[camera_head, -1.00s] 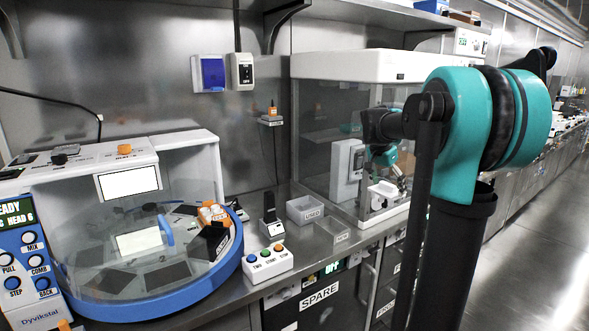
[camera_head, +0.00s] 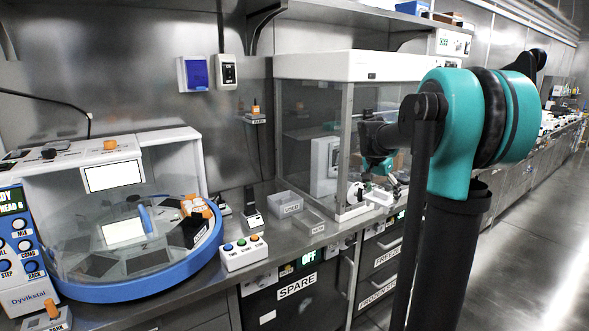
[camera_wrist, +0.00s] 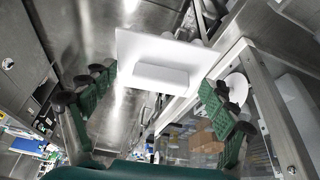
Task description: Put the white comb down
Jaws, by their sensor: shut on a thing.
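In the wrist view, the white comb (camera_wrist: 156,64) shows as a flat white plate with a raised bar, between the two green fingers of my gripper (camera_wrist: 157,96). My gripper is shut on it, though the exact contact with the fingertips is hard to see. In the head view, my gripper (camera_head: 378,168) is at the front right of the glass-sided cabinet (camera_head: 330,66). A small white shape (camera_head: 377,194) shows just below the gripper; I cannot tell whether it is the comb.
A round blue-rimmed machine (camera_head: 150,290) stands at the left. Two clear trays stand near the middle of the steel bench: one at the back (camera_head: 287,205), one in front (camera_head: 314,222). A three-button box (camera_head: 243,254) sits at the bench's front edge. Bare bench between them is narrow.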

